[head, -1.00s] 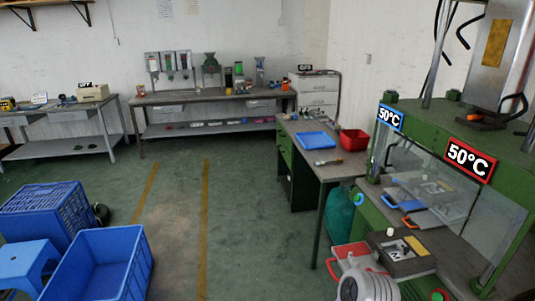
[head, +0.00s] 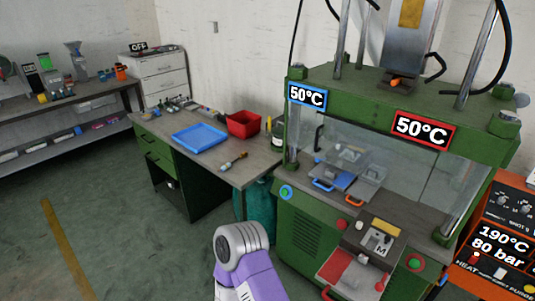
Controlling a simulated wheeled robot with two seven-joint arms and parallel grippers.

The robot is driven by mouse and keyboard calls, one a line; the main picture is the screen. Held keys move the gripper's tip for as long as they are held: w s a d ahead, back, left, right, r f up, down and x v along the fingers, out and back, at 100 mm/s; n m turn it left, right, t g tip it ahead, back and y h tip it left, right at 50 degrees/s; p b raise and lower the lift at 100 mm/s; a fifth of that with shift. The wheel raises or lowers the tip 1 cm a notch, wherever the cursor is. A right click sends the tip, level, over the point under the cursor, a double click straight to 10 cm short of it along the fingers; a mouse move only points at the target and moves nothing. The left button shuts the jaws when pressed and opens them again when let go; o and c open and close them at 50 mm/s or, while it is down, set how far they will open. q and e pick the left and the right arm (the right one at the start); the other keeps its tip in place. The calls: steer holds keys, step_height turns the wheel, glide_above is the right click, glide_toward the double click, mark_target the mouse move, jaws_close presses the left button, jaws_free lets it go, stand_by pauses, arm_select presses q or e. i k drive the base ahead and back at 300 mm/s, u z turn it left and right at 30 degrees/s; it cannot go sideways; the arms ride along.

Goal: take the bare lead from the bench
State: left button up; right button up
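The bench (head: 262,162) stands left of the green press. A blue tray (head: 200,138) lies on it and looks empty. I cannot pick out the bare lead for sure; the small items at the back of the bench (head: 182,103) are too small to tell apart. One of my arm links, grey and purple, rises at the bottom middle. Neither of my grippers is in view.
A red bin (head: 243,124) stands at the bench's back right. The green press (head: 310,225) fills the right, with signs reading 50°C. An orange control unit (head: 502,235) stands at the far right, showing 190°C and 80 bar. The floor (head: 110,215) at left is clear.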

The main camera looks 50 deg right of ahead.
mark_target(225, 167)
steer(key=z, duration=0.85)
steer(key=i, duration=0.75)
steer(key=z, duration=0.6)
